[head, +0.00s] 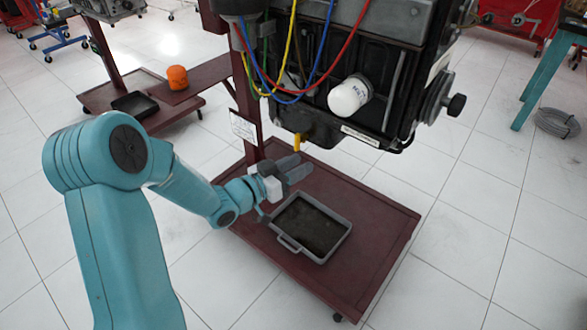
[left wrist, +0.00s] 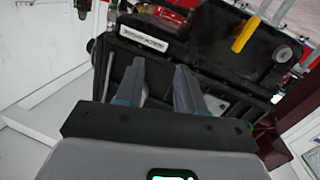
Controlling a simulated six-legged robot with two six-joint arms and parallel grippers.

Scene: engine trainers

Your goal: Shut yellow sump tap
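The yellow sump tap (head: 297,142) hangs at the bottom of the black engine (head: 335,100), its handle pointing down. In the left wrist view the yellow handle (left wrist: 245,35) shows at upper right, on the black sump. My left gripper (head: 298,168) is just below the tap in the head view, apart from it. In the left wrist view its two fingers (left wrist: 160,82) stand apart with nothing between them, and the tap lies beyond and to the right of them. My right gripper is not in view.
A grey drain tray (head: 283,243) with dark contents sits on the red trolley base (head: 385,225) under the engine. A white oil filter (head: 349,96) and coloured hoses are on the engine side. A red post (head: 243,100) stands left of the tap.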

